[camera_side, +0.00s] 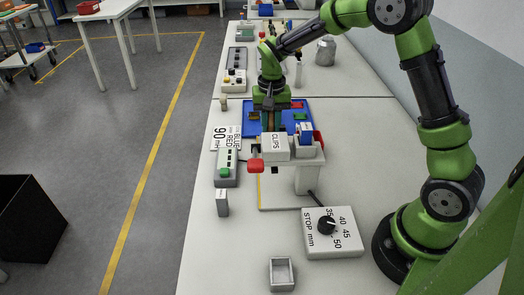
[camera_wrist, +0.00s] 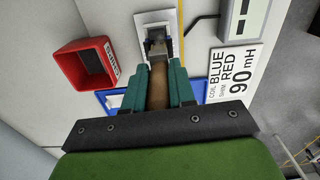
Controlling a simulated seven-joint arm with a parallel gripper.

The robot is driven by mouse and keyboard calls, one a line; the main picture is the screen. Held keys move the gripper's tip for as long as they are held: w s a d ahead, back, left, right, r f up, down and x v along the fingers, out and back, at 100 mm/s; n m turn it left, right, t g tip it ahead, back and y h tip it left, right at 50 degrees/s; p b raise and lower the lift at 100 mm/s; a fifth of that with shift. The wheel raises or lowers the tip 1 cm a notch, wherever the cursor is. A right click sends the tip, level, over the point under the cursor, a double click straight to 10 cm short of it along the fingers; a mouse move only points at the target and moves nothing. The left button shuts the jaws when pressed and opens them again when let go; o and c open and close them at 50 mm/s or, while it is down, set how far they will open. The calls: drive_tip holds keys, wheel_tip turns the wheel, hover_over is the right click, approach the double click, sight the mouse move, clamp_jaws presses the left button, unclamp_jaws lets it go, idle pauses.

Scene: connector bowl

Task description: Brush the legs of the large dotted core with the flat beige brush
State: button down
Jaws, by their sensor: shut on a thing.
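My gripper (camera_wrist: 160,85) is shut on a brown-beige bar (camera_wrist: 158,88), which looks like the flat brush's handle. The bar's far end reaches a grey piece (camera_wrist: 157,47) in front of a white-framed opening (camera_wrist: 172,22); I cannot tell whether they touch. In the side view my gripper (camera_side: 270,108) points down over the blue tray (camera_side: 290,122), behind the white CLIPS box (camera_side: 274,147). The box hides the low end of what I hold. I cannot make out the large dotted core or its legs for certain in either view.
A red box (camera_wrist: 84,64) stands left of the opening in the wrist view. A coil sign (camera_wrist: 234,73) lies to the right. In the side view, a green-buttoned device (camera_side: 227,170), a STOP dial block (camera_side: 333,235) and a grey open box (camera_side: 282,273) surround the station. The front-left table is mostly clear.

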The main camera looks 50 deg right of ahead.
drive_tip(key=shift+w+d, duration=0.15)
drive_tip(key=shift+d, duration=0.05)
drive_tip(key=shift+s+a, duration=0.85)
drive_tip(key=shift+a, duration=0.05)
drive_tip(key=shift+r, duration=0.1)
wheel_tip(320, 180, up, 9)
idle(0.7)
idle(0.4)
